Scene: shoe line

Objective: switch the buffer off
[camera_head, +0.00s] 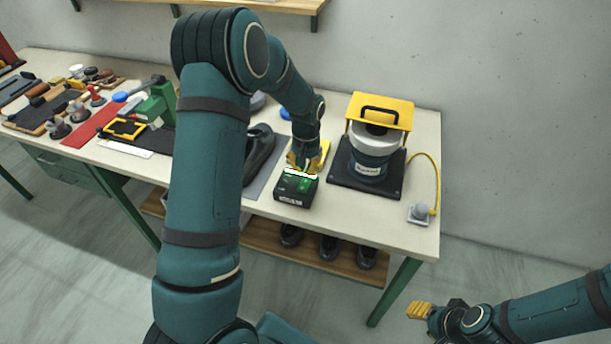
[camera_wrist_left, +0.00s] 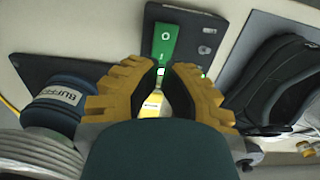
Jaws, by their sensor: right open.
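The buffer (camera_head: 371,158) is a blue drum with a white label and a yellow hood, standing on a dark base plate. Its labelled drum shows at the left of the left wrist view (camera_wrist_left: 62,92). A dark switch box (camera_head: 293,192) lies at the table's front edge, left of the buffer. In the left wrist view its green switch (camera_wrist_left: 165,42) shows an O mark. My left gripper (camera_head: 301,170) is right over the box, its yellow fingertips close together near the switch; contact is unclear. My right gripper (camera_head: 418,311) is open and empty, low in front of the table.
A black shoe (camera_wrist_left: 280,78) stands beside the box. A yellow cable (camera_head: 437,180) runs from the buffer to a grey piece (camera_head: 420,212) at the table's right end. Brushes and tools lie at the left. My left arm hides part of the table's middle.

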